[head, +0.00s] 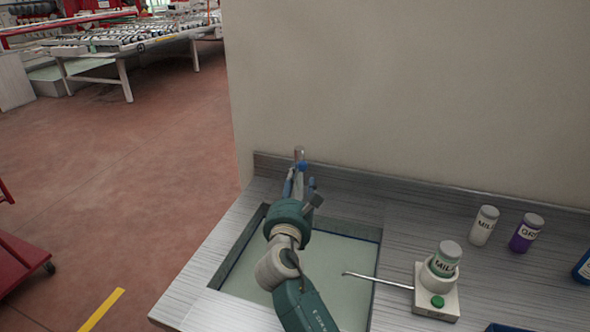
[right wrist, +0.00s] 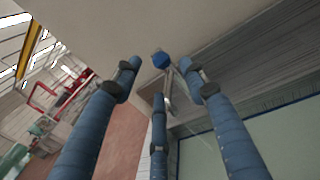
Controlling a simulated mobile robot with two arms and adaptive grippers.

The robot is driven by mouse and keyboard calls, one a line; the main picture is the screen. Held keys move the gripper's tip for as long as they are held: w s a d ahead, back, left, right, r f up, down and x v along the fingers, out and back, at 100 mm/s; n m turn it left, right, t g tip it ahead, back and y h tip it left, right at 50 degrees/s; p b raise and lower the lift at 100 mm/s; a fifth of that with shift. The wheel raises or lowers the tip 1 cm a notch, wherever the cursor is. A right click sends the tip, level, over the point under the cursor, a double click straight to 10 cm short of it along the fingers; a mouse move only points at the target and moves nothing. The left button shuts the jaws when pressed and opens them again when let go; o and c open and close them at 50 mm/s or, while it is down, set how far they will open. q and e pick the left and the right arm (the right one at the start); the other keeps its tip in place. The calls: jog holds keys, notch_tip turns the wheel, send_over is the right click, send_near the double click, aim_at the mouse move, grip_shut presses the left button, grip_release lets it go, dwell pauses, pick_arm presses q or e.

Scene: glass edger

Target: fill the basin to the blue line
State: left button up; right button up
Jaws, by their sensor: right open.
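The basin (head: 222,272) is sunk into the grey counter, with a pale green surface inside; I cannot tell whether that is water or the bare floor. A dark blue line (head: 352,237) runs along its inner wall, and a blue line also shows in the right wrist view (right wrist: 203,132). A blue knob (right wrist: 161,60) on a metal stem, apparently the tap, stands behind the basin and also shows in the head view (head: 301,165). My right gripper (head: 299,180) is open, its blue fingers spread around the knob's direction; contact is unclear. My left gripper is out of view.
A white dispenser (head: 436,303) with a green button holds a labelled bottle, and its thin spout (head: 378,280) reaches over the basin. A white bottle (head: 484,226) and a purple bottle (head: 526,233) stand at right. A wall closes off the back.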

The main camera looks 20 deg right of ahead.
aim_at(301, 170)
jog(key=x, duration=0.2)
jog(key=b+x, duration=0.2)
jog(key=x, duration=0.1)
jog(key=shift+w+d+f, duration=0.2)
jog(key=shift+f, duration=0.1)
jog(key=shift+b+x, duration=0.8)
jog(key=shift+x, duration=0.15)
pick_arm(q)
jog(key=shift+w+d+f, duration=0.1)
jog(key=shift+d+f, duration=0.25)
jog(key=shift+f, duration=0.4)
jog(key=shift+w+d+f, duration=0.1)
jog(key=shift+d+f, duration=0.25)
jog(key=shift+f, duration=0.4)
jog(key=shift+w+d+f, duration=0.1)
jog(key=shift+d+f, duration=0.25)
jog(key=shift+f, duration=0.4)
pick_arm(e)
jog(key=shift+w+d+r, duration=0.1)
jog(key=shift+w+r, duration=0.1)
jog(key=shift+w, duration=0.25)
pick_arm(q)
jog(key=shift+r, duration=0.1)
pick_arm(e)
jog(key=shift+r, duration=0.1)
grip_shut()
